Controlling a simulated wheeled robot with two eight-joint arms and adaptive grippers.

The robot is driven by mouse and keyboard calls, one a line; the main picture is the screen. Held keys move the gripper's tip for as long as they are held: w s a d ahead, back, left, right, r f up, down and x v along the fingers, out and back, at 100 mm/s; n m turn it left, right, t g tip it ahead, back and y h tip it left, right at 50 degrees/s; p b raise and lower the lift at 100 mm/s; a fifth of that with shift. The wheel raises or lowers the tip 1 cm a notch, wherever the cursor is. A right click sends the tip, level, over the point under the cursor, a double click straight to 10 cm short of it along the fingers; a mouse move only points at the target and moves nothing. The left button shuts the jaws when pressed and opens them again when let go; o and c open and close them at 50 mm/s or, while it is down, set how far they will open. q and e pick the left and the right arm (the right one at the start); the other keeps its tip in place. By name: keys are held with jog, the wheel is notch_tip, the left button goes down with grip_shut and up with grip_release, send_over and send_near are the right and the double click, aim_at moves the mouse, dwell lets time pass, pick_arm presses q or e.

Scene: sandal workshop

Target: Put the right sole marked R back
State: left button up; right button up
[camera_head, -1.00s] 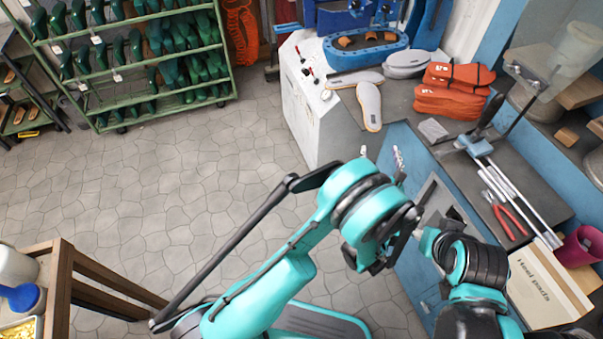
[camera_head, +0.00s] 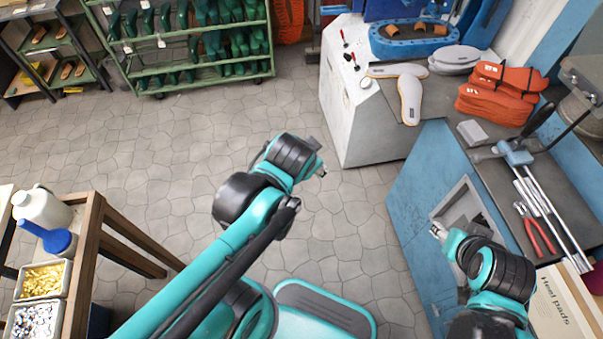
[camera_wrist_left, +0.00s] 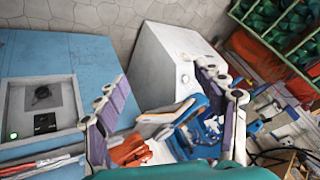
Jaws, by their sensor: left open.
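Two pale soles with orange marks lie on the bench by the wall: one lies crosswise (camera_head: 397,70), the other lengthwise near the bench edge (camera_head: 411,97). Grey soles (camera_head: 455,60) are stacked to their right. I cannot read an R on any sole. My left gripper (camera_head: 321,167) is over the floor, left of the bench and apart from the soles. In the left wrist view its fingers (camera_wrist_left: 170,112) are spread with nothing clearly held between them. My right gripper (camera_head: 437,231) is in front of the blue cabinet; its jaw opening is too small to judge.
Orange bundles (camera_head: 500,93), a blue mould (camera_head: 410,40) and red pliers (camera_head: 535,230) are on the bench. A wooden table (camera_head: 92,235) with bottles and bins stands at lower left. A green rack (camera_head: 195,60) stands at the back. The middle floor is clear.

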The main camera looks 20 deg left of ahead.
pick_arm(q)
jog(key=s+n, duration=0.1)
jog(key=s+n+h, duration=0.1)
jog(key=s+n, duration=0.2)
jog(key=s, duration=0.1)
jog(key=shift+s+d+f, duration=0.1)
jog(key=shift+d+f, duration=0.25)
jog(key=shift+d, duration=0.05)
dwell(0.8)
